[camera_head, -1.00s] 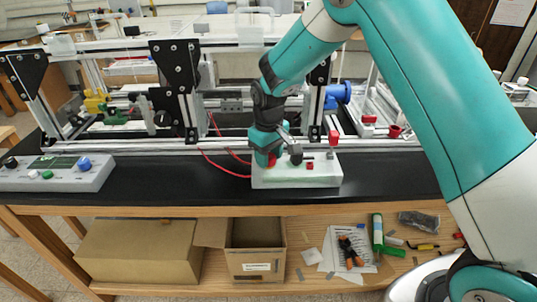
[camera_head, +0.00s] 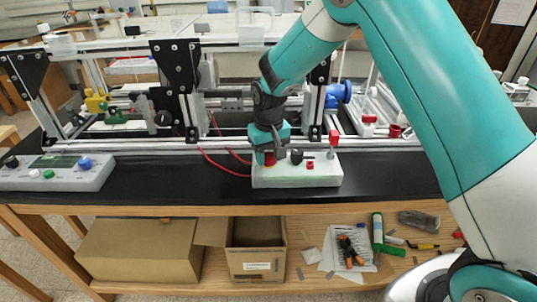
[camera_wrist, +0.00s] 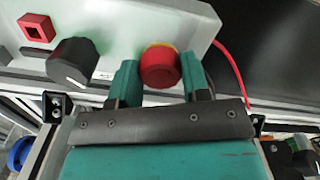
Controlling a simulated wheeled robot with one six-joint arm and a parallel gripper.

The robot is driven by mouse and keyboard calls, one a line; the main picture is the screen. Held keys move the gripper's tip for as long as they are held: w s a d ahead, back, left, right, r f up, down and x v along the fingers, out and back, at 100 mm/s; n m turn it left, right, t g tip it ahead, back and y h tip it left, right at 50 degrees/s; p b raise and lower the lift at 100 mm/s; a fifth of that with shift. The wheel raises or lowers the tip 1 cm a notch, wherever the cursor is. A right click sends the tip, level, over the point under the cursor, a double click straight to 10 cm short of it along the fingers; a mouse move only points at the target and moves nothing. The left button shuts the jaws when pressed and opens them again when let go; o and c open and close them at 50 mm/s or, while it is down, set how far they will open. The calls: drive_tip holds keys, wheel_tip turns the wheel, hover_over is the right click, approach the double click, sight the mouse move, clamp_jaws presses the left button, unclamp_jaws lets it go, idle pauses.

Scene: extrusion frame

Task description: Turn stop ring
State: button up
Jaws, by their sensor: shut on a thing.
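The red stop ring (camera_wrist: 160,68), with a yellow rim behind it, sits on a white control box (camera_head: 297,180). It shows in the wrist view between the two green fingers of my gripper (camera_wrist: 159,73). The fingers stand on either side of the ring, and the gripper is shut on it. In the head view, my gripper (camera_head: 271,148) points down at the left end of the box, and only part of the red ring (camera_head: 269,158) shows under it.
A black knob (camera_wrist: 71,63) and a red square button (camera_wrist: 36,29) are beside the ring on the box. A red-topped post (camera_head: 333,139) stands at the box's right end. A grey control panel (camera_head: 57,172) is at far left. The black bench between them is clear, except for red cables.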

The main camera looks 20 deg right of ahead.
sight(269, 156)
drive_tip(key=o, duration=0.9)
drive_tip(key=shift+o, duration=0.2)
drive_tip(key=shift+r, duration=0.1)
wheel_tip(269, 156, up, 17)
drive_tip(key=b, duration=0.2)
drive_tip(key=shift+r, duration=0.1)
drive_tip(key=s+a+n+y, duration=0.2)
drive_tip(key=s+n, duration=0.1)
drive_tip(key=s, duration=1.2)
drive_tip(key=s+a+n+y, duration=0.2)
drive_tip(key=s+n, duration=0.1)
drive_tip(key=s, duration=1.3)
drive_tip(key=shift+a+f, duration=0.35)
drive_tip(key=shift+a, duration=0.05)
